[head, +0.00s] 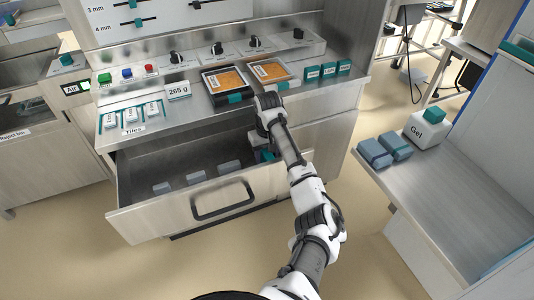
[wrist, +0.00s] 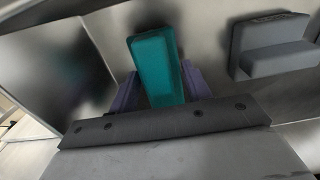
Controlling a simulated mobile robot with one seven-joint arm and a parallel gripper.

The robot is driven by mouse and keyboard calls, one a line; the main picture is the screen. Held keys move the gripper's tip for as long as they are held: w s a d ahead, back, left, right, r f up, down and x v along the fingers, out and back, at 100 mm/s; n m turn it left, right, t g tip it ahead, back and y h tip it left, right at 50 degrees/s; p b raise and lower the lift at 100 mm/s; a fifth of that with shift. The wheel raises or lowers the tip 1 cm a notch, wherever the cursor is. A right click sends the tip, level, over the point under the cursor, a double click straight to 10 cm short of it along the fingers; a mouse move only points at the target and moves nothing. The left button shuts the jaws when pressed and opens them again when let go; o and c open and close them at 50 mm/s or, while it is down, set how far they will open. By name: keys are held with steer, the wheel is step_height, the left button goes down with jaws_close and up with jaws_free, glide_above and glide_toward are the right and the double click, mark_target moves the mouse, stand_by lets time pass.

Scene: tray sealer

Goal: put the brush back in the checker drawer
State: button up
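The drawer (head: 192,207) below the counter is pulled open. A teal piece, which I take to be the brush (head: 267,155), shows low at the drawer's right end, partly hidden by my arm. In the wrist view the teal brush (wrist: 156,66) lies between the purple fingers of my gripper (wrist: 158,88), which flank it closely on both sides. My gripper appears shut on it. The brush's lower part is hidden by the gripper. In the head view the fingers are hard to make out behind my arm. Whether the brush touches the drawer floor I cannot tell.
Several grey-blue blocks (head: 196,177) lie in the drawer; one block (wrist: 275,50) is right of the brush in the wrist view. Two food trays (head: 226,83) stand on the counter above. A side table at right holds blue blocks (head: 375,153) and a Gel container (head: 427,130).

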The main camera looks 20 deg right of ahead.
mark_target(267, 153)
steer(key=o, duration=0.4)
steer(key=shift+c, duration=0.2)
steer(key=shift+r, duration=0.1)
step_height(267, 153, up, 12)
steer(key=p, duration=0.1)
steer(key=shift+p, duration=0.4)
